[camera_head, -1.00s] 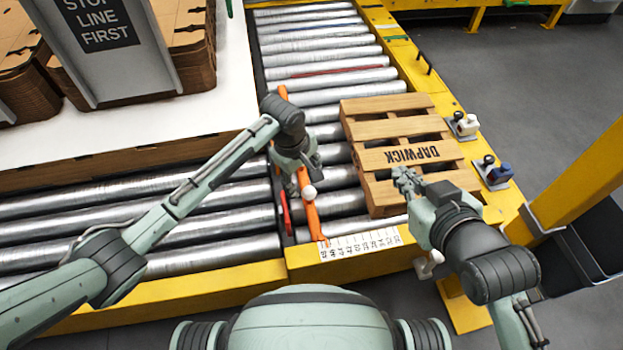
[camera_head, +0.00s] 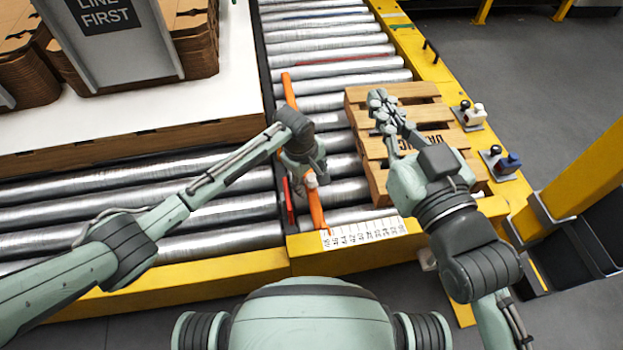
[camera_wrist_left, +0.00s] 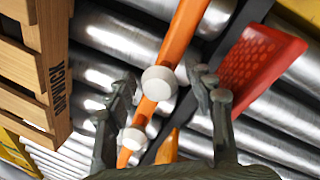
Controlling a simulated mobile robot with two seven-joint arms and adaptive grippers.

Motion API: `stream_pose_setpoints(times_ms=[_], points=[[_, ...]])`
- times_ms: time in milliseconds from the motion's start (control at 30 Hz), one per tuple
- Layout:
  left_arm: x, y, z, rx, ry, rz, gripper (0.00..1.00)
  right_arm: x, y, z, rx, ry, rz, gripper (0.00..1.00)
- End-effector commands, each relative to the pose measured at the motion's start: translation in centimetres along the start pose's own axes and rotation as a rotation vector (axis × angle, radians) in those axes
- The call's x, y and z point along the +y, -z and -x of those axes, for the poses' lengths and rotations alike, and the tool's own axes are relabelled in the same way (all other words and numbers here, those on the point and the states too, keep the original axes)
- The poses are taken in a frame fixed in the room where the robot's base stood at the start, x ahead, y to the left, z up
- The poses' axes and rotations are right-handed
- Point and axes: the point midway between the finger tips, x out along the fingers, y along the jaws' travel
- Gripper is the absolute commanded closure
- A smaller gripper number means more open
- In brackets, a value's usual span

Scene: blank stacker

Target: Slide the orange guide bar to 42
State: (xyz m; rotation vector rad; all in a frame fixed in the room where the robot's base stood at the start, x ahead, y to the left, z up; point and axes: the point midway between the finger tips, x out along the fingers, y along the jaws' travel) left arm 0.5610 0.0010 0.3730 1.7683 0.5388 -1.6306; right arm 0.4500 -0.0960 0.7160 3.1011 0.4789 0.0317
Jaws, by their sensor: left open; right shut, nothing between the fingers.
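The orange guide bar (camera_head: 289,92) lies across the rollers, left of the pallet. Its near end is by the left end of the white number scale (camera_head: 365,232); the digits are too small to read surely. My left gripper (camera_head: 308,180) is open over the bar's near part. In the left wrist view its open fingers (camera_wrist_left: 165,98) are on both sides of the bar (camera_wrist_left: 181,35), which carries a white knob (camera_wrist_left: 158,83) and a second one (camera_wrist_left: 131,138). I cannot tell whether they touch. My right gripper (camera_head: 384,112) is shut and empty over the pallet.
A wooden pallet (camera_head: 412,93) sits on the rollers right of the bar. A red part (camera_head: 289,201) is just left of the bar. Two small handled devices (camera_head: 472,114) (camera_head: 503,163) stand on the yellow right rail. Rollers beyond the pallet are clear.

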Motion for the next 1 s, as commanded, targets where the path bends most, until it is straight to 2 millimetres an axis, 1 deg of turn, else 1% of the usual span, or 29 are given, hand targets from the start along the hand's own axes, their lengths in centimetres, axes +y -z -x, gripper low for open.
stream_pose_setpoints(times_ms=[100, 500, 533, 833, 1000], points=[[0.0, 0.0, 0.0, 0.000, 0.000, 0.000, 0.47, 0.0, 0.0, 0.0, 0.000, 0.000, 0.000, 1.00], [0.0, 0.0, 0.0, 0.000, 0.000, 0.000, 0.97, 0.0, 0.0, 0.0, 0.000, 0.000, 0.000, 1.00], [0.0, 0.0, 0.0, 0.000, 0.001, 0.000, 1.00, 0.0, 0.0, 0.0, 0.000, 0.000, 0.000, 1.00], [0.1, 0.0, 0.1, -0.001, 0.000, 0.002, 1.00, 0.1, -0.1, 0.0, -0.015, -0.002, 0.002, 1.00], [1.0, -0.1, 0.3, 0.002, -0.007, 0.007, 1.00, 2.0, -3.9, 0.6, -0.203, -0.039, 0.029, 1.00]])
